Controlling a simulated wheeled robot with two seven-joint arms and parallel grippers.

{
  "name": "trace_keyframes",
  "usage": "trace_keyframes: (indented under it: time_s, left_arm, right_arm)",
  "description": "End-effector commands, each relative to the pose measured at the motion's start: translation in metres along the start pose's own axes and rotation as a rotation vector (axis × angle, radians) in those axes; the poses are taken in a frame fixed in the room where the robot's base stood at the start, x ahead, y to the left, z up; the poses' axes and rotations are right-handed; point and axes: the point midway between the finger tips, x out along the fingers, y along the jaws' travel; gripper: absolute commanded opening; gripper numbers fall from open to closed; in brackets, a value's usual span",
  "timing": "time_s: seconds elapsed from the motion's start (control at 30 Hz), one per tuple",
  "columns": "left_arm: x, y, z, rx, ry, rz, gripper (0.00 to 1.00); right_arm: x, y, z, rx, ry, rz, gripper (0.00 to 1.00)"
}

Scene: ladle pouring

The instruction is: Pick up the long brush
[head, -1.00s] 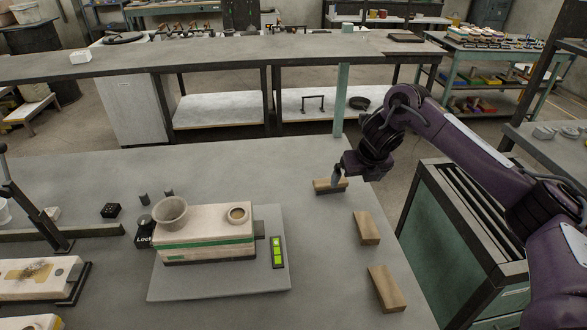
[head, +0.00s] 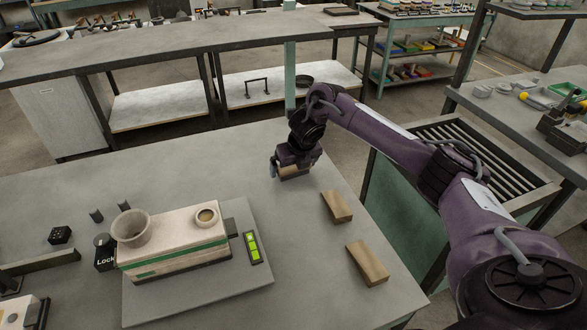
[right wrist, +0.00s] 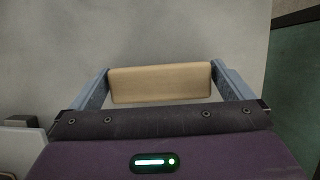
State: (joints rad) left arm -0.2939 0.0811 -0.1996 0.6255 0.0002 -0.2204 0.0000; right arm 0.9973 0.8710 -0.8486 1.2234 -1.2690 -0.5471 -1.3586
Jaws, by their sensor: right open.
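A wooden brush (head: 294,173), the farthest of 3 similar wooden pieces, lies near the table's far right edge. It also shows in the right wrist view as a pale wooden bar (right wrist: 160,83). My right gripper (head: 290,166) is down over this brush and open. In the right wrist view its fingers stand at either end of the bar, close to the ends; contact cannot be told. The other two wooden pieces lie nearer, one in the middle (head: 338,206) and one in front (head: 367,262). My left gripper is not in view.
A cream block machine with a green stripe (head: 175,243), a cup on top (head: 131,228) and a green-lit panel (head: 253,246) stand on a grey plate left of the wooden pieces. A slatted-top green cabinet (head: 400,200) stands beyond the table's right edge.

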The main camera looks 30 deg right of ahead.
Motion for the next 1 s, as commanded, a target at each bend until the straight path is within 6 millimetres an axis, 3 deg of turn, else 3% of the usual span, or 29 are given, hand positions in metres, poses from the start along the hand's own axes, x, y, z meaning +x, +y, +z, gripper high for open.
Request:
trace_keyframes:
  time_s: [0.13, 0.4, 0.67, 0.77, 1.0]
  left_arm:
    - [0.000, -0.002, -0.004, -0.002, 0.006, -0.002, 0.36]
    - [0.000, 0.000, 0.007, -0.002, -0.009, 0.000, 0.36]
    - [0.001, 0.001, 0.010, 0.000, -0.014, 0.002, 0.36]
    - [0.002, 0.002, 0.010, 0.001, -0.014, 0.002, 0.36]
    - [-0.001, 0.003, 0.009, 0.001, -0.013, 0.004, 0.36]
  right_arm:
    - [0.000, 0.000, 0.000, 0.000, 0.000, 0.000, 0.99]
    - [-0.001, 0.000, 0.000, 0.000, -0.001, 0.000, 0.67]
    - [-0.005, 0.000, 0.003, 0.001, -0.003, 0.001, 0.67]
    - [-0.017, 0.000, 0.008, 0.000, -0.005, 0.001, 0.67]
    - [-0.065, 0.000, 0.028, -0.001, -0.005, 0.000, 0.67]
